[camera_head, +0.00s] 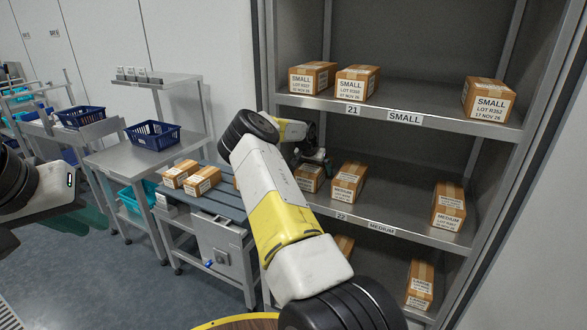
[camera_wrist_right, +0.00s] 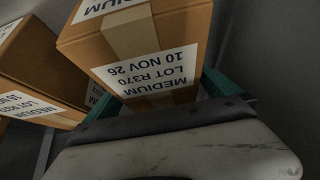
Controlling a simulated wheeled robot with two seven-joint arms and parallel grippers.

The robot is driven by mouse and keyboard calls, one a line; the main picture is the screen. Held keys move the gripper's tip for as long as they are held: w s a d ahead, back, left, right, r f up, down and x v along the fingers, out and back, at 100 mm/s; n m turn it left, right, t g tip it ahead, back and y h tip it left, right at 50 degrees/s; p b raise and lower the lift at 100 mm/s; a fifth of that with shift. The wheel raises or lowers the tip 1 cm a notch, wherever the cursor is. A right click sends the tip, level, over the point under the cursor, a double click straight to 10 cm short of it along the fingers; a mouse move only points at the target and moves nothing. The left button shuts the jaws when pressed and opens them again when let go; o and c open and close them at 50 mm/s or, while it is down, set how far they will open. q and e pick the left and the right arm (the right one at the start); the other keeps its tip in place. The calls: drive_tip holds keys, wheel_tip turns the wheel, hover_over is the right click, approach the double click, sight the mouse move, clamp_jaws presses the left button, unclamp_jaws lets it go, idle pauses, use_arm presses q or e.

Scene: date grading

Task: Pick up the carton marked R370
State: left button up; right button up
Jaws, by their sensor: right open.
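The carton marked R370 (camera_wrist_right: 150,62) is a brown taped box with a white MEDIUM label, upside down in the right wrist view. In the head view it appears to be the left carton (camera_head: 308,180) on the MEDIUM shelf, partly hidden by my right gripper (camera_head: 315,160). In the wrist view the teal fingers of my right gripper (camera_wrist_right: 155,100) show at either side of the carton's labelled end. The gripper is open, and contact cannot be told. My left gripper (camera_head: 88,218) is at the left of the head view, far from the shelf; its finger gap is unclear.
A similar carton (camera_wrist_right: 40,75) stands close beside R370; in the head view it is the right neighbour (camera_head: 348,183). Another carton (camera_head: 449,206) stands further right on the shelf (camera_head: 400,215). The SMALL shelf (camera_head: 430,112) is above. A bench with cartons (camera_head: 203,181) and a blue basket (camera_head: 152,135) stand left.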

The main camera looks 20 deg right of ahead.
drive_tip(key=shift+w+d+f, duration=0.3)
drive_tip(key=shift+f, duration=0.3)
drive_tip(key=c, duration=2)
drive_tip(key=shift+o, duration=0.2)
drive_tip(key=shift+r, duration=0.1)
